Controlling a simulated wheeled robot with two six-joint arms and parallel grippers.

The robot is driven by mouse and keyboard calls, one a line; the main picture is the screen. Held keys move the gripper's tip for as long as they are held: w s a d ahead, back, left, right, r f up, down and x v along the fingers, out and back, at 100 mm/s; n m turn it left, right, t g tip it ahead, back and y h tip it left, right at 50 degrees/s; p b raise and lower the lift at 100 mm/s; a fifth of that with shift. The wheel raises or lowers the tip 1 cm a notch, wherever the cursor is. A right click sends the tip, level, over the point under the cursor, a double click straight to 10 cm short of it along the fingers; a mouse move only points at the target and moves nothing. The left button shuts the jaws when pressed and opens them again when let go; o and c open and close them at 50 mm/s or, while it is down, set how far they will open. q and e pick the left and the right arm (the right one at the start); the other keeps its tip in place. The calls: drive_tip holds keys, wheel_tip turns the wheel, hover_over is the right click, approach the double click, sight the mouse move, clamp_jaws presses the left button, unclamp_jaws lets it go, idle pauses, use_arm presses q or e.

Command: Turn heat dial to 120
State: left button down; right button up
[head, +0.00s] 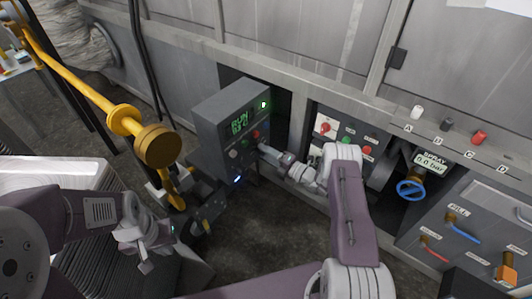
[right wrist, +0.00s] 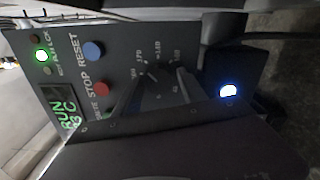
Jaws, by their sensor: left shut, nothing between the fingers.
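The heat dial (right wrist: 157,84) is a dark round knob with a ring of white numbers, seen sideways in the right wrist view. It sits on the face of a grey control box (head: 217,106); which number it points to is too blurred to tell. My right gripper (head: 263,149) reaches the box's front from the right. In the right wrist view its two dark fingers stand apart on either side of the dial; contact is unclear. My left gripper (head: 145,266) is shut and empty, low at the left, well away from the box.
The box has a green RUN display (head: 239,121), a red STOP button (right wrist: 101,88) and a blue RESET button (right wrist: 93,50) near the dial. A yellow pipe (head: 85,80) runs at the left. A panel with a blue valve wheel (head: 410,190) stands right of my right arm.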

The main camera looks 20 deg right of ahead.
drive_tip(key=p+v, duration=0.3)
drive_tip(key=v, duration=0.6)
drive_tip(key=shift+p, duration=0.35)
drive_tip(key=shift+d, duration=0.1)
